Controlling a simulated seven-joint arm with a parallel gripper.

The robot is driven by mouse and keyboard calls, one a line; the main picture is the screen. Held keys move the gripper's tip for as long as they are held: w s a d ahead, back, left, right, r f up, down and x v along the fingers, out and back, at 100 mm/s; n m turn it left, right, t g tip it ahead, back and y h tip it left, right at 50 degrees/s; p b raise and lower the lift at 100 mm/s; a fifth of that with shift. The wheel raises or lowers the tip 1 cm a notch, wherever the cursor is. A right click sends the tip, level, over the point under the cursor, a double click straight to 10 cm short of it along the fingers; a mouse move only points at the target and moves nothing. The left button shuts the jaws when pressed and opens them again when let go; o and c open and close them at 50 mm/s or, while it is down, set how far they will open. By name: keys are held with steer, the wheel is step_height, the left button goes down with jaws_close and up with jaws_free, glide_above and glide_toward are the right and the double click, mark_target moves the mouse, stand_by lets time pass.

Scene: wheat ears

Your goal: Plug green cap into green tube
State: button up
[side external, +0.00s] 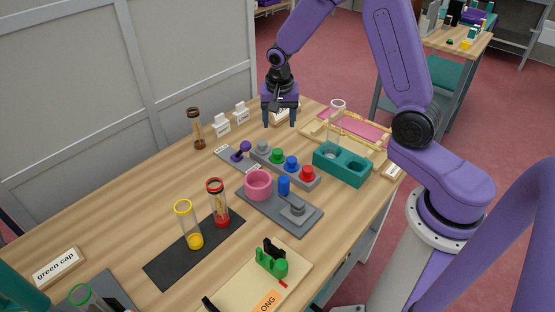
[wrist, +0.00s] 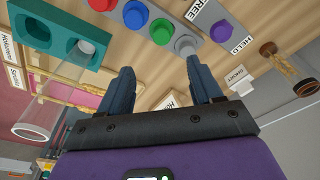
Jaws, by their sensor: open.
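My gripper (side external: 280,118) is open and empty, pointing down above the far part of the table. Its two fingers (wrist: 162,90) stand apart in the wrist view with nothing between them. A sign reading "green cap" (side external: 56,267) stands at the left.
Yellow-rimmed (side external: 187,226) and red-rimmed (side external: 218,203) tubes stand on a black mat (side external: 165,268). A green-and-black fixture (side external: 272,262) sits on a cream board in front.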

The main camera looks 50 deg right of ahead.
mark_target(277, 151)
steer(key=f, duration=0.4)
steer(key=w+f, duration=0.1)
steer(key=f, duration=0.3)
steer(key=d+f, duration=0.1)
steer(key=f, duration=0.3)
steer(key=shift+w+f, duration=0.15)
steer(key=shift+w, duration=0.1)
steer(key=c, duration=1.1)
